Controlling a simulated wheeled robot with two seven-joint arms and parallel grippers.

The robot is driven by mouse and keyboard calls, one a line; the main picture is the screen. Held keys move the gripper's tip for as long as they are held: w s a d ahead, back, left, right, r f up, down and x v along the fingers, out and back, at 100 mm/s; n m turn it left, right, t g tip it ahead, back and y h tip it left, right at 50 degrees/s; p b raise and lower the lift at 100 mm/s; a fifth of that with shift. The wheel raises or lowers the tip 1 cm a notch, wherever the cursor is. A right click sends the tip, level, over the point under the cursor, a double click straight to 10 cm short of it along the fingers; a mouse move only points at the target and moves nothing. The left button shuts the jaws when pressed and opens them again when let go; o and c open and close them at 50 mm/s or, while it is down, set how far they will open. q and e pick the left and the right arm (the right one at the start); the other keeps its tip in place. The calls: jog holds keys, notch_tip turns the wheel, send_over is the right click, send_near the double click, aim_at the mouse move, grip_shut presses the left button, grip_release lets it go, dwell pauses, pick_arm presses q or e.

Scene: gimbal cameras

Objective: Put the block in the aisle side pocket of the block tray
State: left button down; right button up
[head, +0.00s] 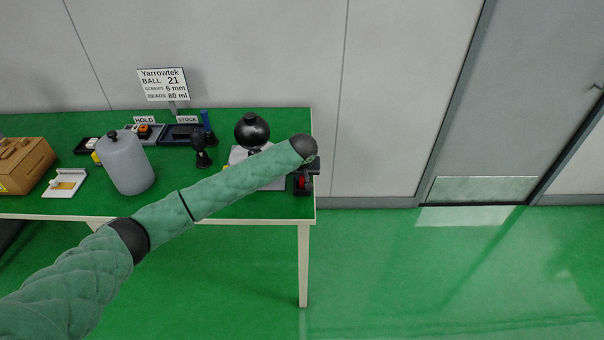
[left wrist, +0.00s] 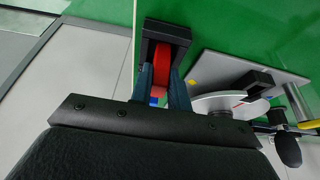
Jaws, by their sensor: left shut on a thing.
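The red block (left wrist: 161,60) is between the fingers of my left gripper (left wrist: 160,80) in the left wrist view. Its far part lies within the outline of a small black holder (left wrist: 178,31). I cannot tell whether it rests on the holder's floor. In the head view the left gripper (head: 312,166) is at the right end of the table, partly hidden by my arm, with red (head: 301,182) showing just below it. A small blue patch shows between the fingers. I cannot tell which pocket is which. My right gripper is not in view.
A grey plate with a white disc (left wrist: 217,104) lies beside the holder. The green table (head: 235,118) also carries a dark round flask (head: 252,130), a grey jar (head: 125,165), a dark STOCK tray (head: 181,134) and a wooden box (head: 24,165). Open floor lies right of the table.

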pick_arm(q)
jog(key=shift+f, duration=0.15)
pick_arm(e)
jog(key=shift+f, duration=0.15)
pick_arm(q)
jog(key=shift+f, duration=0.1)
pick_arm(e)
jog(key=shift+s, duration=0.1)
pick_arm(q)
jog(key=c, duration=1.3)
grip_release()
jog(key=shift+c, duration=0.2)
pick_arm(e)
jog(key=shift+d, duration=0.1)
